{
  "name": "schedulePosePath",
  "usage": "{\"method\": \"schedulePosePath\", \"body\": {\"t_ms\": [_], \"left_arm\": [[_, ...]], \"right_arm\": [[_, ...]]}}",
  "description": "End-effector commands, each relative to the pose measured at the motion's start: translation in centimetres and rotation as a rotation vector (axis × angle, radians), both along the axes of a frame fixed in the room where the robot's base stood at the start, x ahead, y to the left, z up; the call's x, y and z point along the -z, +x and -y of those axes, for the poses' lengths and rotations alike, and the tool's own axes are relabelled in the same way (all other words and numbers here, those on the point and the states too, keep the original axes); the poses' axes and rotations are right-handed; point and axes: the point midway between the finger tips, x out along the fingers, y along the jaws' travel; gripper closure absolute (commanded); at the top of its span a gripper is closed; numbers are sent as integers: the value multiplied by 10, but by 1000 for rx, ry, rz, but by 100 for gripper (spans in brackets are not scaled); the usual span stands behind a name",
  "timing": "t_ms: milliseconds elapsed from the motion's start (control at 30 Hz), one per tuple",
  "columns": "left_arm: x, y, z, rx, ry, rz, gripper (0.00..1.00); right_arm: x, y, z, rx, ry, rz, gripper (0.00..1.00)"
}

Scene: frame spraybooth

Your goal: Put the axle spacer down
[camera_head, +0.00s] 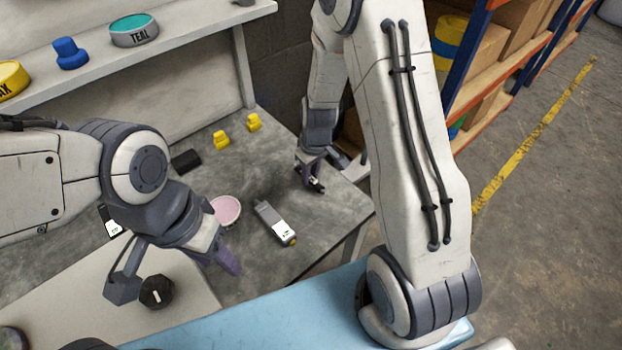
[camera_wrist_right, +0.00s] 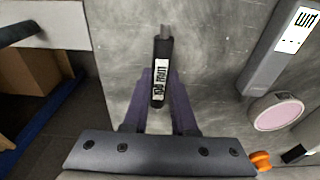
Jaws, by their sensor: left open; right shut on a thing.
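My right gripper (camera_head: 317,184) is at the far right of the grey bench, near its edge. It is shut on a slim dark piece, which I take to be the axle spacer (camera_wrist_right: 162,58). In the right wrist view the piece has a white printed label and a narrow grey end, and it sticks out beyond the purple fingers (camera_wrist_right: 160,105). I cannot tell whether the piece touches the bench. My left gripper (camera_head: 178,275) is open at the lower left, with its fingers spread near a black knob (camera_head: 156,291); it looks empty.
A grey labelled device (camera_head: 275,222) and a pink-topped round dish (camera_head: 225,210) lie on the bench (camera_head: 262,165). Yellow pieces (camera_head: 221,140) and a black cylinder (camera_head: 186,160) are behind. A shelf (camera_head: 190,35) holds tins. Bare bench lies around my right gripper.

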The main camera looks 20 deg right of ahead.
Motion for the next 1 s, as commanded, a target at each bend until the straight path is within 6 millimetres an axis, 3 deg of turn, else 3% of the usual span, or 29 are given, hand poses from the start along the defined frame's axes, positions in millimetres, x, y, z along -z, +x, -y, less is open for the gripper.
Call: {"method": "schedulePosePath", "body": {"t_ms": [33,100,467,500,567,867,1000], "left_arm": [[7,0,0,0,0,0,50],[8,0,0,0,0,0,50],[11,0,0,0,0,0,50],[10,0,0,0,0,0,50],[10,0,0,0,0,0,50],[9,0,0,0,0,0,50],[3,0,0,0,0,0,50]], "right_arm": [[12,0,0,0,0,-2,100],[18,0,0,1,0,-1,100],[21,0,0,0,-1,1,100],[20,0,0,0,-1,1,67],[20,0,0,0,0,1,45],[19,0,0,-1,0,0,45],[10,0,0,-1,0,2,45]]}}
